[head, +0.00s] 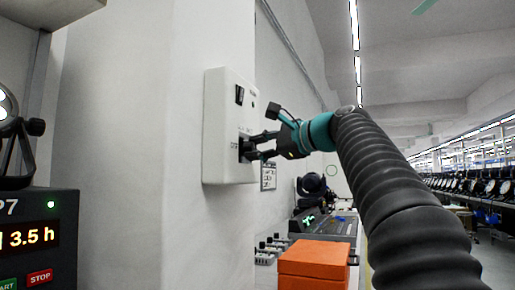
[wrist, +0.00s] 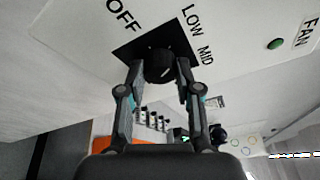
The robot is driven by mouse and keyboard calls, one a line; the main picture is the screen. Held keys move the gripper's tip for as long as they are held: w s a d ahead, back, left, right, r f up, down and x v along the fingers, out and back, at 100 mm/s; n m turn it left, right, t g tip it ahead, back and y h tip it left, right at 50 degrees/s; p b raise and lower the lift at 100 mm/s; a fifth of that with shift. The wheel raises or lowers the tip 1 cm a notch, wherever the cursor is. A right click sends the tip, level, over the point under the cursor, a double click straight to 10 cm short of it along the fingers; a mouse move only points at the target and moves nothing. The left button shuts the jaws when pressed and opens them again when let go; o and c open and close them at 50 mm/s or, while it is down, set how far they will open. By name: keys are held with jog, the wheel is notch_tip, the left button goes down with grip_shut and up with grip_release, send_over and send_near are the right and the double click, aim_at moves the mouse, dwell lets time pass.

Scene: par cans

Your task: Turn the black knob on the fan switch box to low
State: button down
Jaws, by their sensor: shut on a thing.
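The white fan switch box (head: 222,130) is mounted on the pale wall in the head view. In the wrist view its face (wrist: 235,50) appears tilted, with the printed words OFF, LOW, MID and FAN. The black knob (wrist: 158,66) sits on a black square plate (wrist: 178,36), close to OFF and LOW. My gripper (wrist: 159,76) is shut on the knob, one finger on each side. In the head view my gripper (head: 254,147) reaches the lower part of the box from the right, and the fingers mostly hide the knob. I cannot tell where the knob points.
A green light (wrist: 275,43) is on the box face, and a black rocker switch (head: 239,95) is on its upper part. An orange box (head: 313,262) stands below to the right. A black device with a lit display (head: 30,237) is at the left. Air around the box is clear.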

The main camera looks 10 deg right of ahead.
jog(key=c, duration=0.8)
grip_release()
jog(key=v, duration=1.2)
